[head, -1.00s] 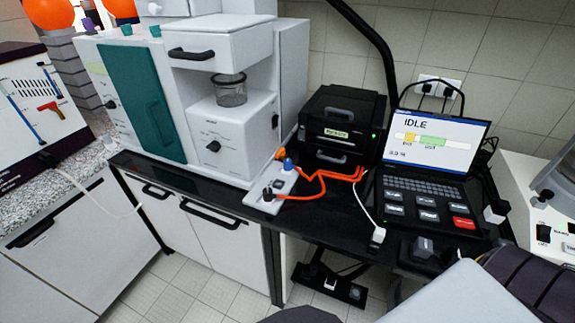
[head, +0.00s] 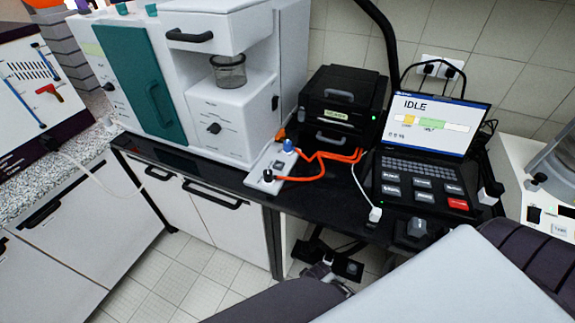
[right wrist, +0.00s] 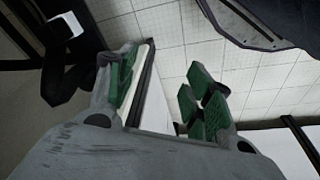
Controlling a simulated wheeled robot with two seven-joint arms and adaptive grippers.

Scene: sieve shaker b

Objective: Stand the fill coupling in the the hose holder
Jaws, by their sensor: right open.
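A pale plate (head: 262,189) lies near the front edge of the black bench in the head view. A blue-topped fitting (head: 288,146) and a dark fitting (head: 267,175) stand on it, with an orange hose (head: 318,156) beside them. I cannot tell for certain which piece is the fill coupling or which is the hose holder. My right gripper (right wrist: 163,80) shows in the right wrist view, its green-padded fingers apart and nothing between them. It is over a tiled floor area, away from the fittings.
A black printer-like box (head: 341,105) and a laptop-like console (head: 425,150) reading IDLE stand on the bench. A white machine (head: 225,110) with a glass jar (head: 229,72) stands at the left.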

